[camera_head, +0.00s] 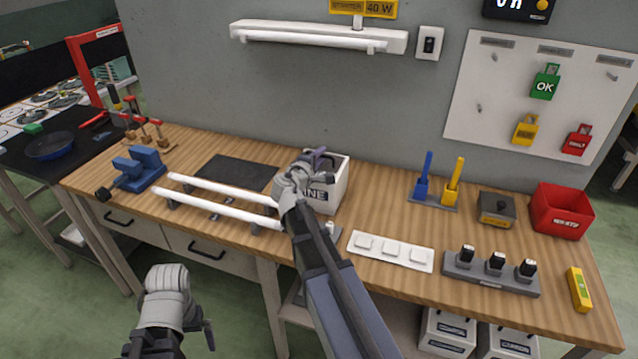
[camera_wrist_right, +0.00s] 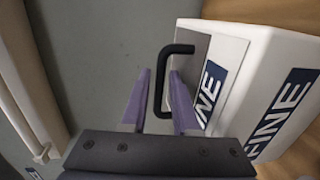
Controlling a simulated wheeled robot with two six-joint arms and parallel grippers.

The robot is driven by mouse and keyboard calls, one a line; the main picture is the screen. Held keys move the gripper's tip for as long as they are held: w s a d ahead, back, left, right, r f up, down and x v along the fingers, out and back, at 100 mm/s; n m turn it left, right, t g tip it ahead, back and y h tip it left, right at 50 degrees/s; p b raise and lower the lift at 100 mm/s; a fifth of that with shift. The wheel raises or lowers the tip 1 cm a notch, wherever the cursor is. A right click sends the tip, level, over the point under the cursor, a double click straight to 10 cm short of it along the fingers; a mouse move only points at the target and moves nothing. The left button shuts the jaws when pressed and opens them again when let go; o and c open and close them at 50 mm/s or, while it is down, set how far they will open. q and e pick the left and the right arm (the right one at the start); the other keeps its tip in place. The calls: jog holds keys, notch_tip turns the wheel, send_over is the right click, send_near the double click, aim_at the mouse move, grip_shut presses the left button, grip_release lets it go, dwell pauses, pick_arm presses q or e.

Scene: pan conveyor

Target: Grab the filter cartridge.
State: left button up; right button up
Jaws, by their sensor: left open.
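The filter cartridge, a white box (camera_head: 338,185) with a dark "FINE" label, stands on the bench behind my right gripper (camera_head: 322,156). In the right wrist view, its black handle (camera_wrist_right: 162,78) lies between the two purple fingers of my right gripper (camera_wrist_right: 160,95). These fingers are apart, one on each side of the handle, with visible space around it. In the head view my right wrist hides part of the box and its handle. My left gripper (camera_head: 182,338) is open and empty, low in front of the bench.
Two white tubes (camera_head: 222,212) on supports lie left of the box, near a dark mat (camera_head: 236,172). Two similar labelled boxes (camera_head: 447,332) sit below the bench.

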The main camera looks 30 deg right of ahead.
jog(key=shift+w+d+f, duration=0.1)
jog(key=shift+w+d, duration=0.1)
jog(key=shift+d, duration=0.05)
grip_shut()
dwell(1.3)
